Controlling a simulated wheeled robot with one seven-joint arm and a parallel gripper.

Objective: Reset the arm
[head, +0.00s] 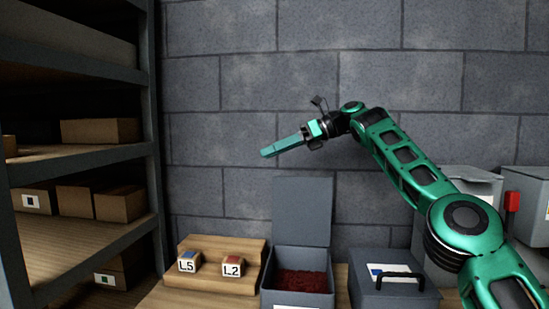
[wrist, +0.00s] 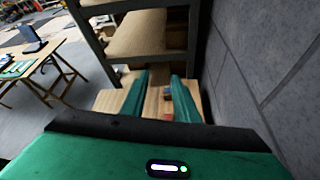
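My green arm reaches in from the right of the head view, and my gripper (head: 267,152) is raised in front of the grey block wall. It points left and slightly down, above and apart from everything on the worktop. In the wrist view my gripper (wrist: 161,73) shows two green fingers with a clear gap between them, so it is open and holds nothing. Small blocks on the wooden surface show beyond the gap, well away from the fingers.
A block marked L5 (head: 189,261) and one marked L2 (head: 233,265) sit on a wooden stand (head: 215,245). An open grey box (head: 302,212) holds dark red material. A lidded box (head: 394,294) stands right of it. Shelving (head: 85,165) with cartons fills the left.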

